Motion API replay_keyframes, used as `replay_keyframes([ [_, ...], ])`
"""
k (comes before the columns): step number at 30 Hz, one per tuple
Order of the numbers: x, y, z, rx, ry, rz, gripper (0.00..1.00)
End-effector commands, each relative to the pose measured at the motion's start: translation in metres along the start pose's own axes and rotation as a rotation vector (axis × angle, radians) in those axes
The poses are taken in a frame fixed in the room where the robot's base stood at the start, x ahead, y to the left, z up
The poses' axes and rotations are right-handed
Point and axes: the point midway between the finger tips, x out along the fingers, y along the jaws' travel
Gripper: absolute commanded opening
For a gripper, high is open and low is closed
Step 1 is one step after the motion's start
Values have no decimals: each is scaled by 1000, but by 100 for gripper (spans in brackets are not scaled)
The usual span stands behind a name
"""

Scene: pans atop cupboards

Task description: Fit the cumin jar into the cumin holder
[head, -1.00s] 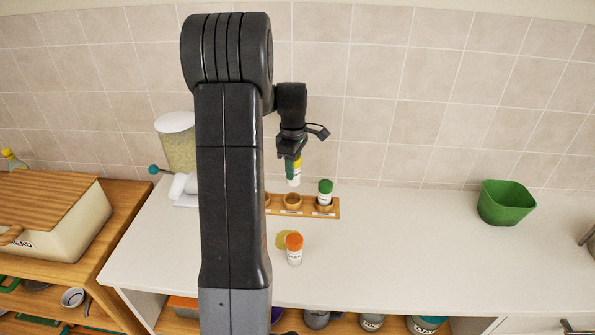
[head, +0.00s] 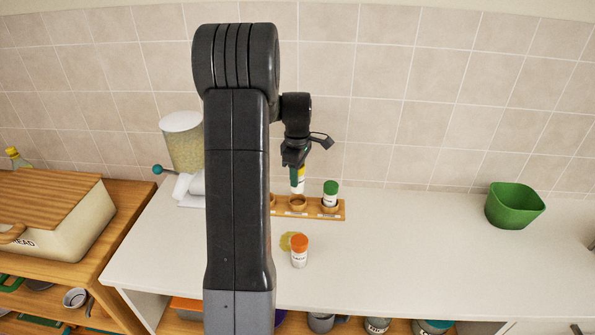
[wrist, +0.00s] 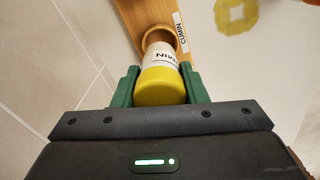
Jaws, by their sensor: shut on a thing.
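The cumin jar (head: 298,184) has a yellow lid and a white body, and its label shows in the wrist view (wrist: 160,58). My gripper (wrist: 158,88) is shut on it at the lid, with green fingers on both sides. The jar hangs roughly upright just above the cumin holder (head: 297,203), a round wooden ring in the middle of the rack. In the wrist view the holder (wrist: 178,33) lies just beyond the jar's bottom, beside a CUMIN label. The jar hides part of the ring's opening.
A green-lidded jar (head: 330,194) stands in the rack's (head: 341,212) right ring. An orange-lidded jar (head: 300,252) stands in front on the counter, next to a yellowish patch (head: 286,241). A green bin (head: 514,206) stands far right. A grain dispenser (head: 182,143) stands left.

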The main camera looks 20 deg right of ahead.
Motion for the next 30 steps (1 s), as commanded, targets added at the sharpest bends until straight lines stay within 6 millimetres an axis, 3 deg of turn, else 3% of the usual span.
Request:
replay_keyframes([
  [3,16,0,0,0,0,0,14],
  [9,27,0,0,0,0,0,14],
  [30,28,0,0,0,0,0,14],
])
